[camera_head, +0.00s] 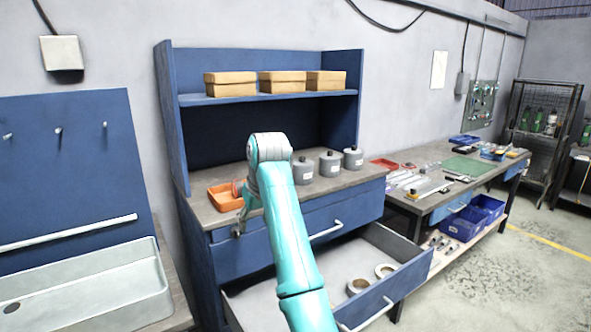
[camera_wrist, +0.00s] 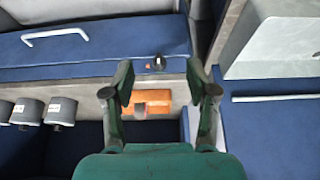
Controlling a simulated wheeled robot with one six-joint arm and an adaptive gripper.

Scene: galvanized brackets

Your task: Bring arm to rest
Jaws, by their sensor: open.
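My teal arm (camera_head: 285,225) reaches up and forward in front of the blue workbench cabinet, its elbow over the worktop. My gripper (camera_wrist: 161,84) is open in the wrist view, with a clear gap between its two dark green fingers and nothing held. In the head view the gripper is mostly hidden behind the arm near the worktop's front edge. An orange tray (camera_head: 222,203) with a reddish item in it lies on the worktop just left of the arm. The tray also shows beyond the fingers in the wrist view (camera_wrist: 172,131).
An open lower drawer (camera_head: 402,283) holds two tape rolls (camera_head: 359,286) and juts out right of my arm. Grey canisters (camera_head: 329,164) stand on the worktop (camera_head: 350,178). A sink (camera_head: 80,287) is at left. Floor at right is clear.

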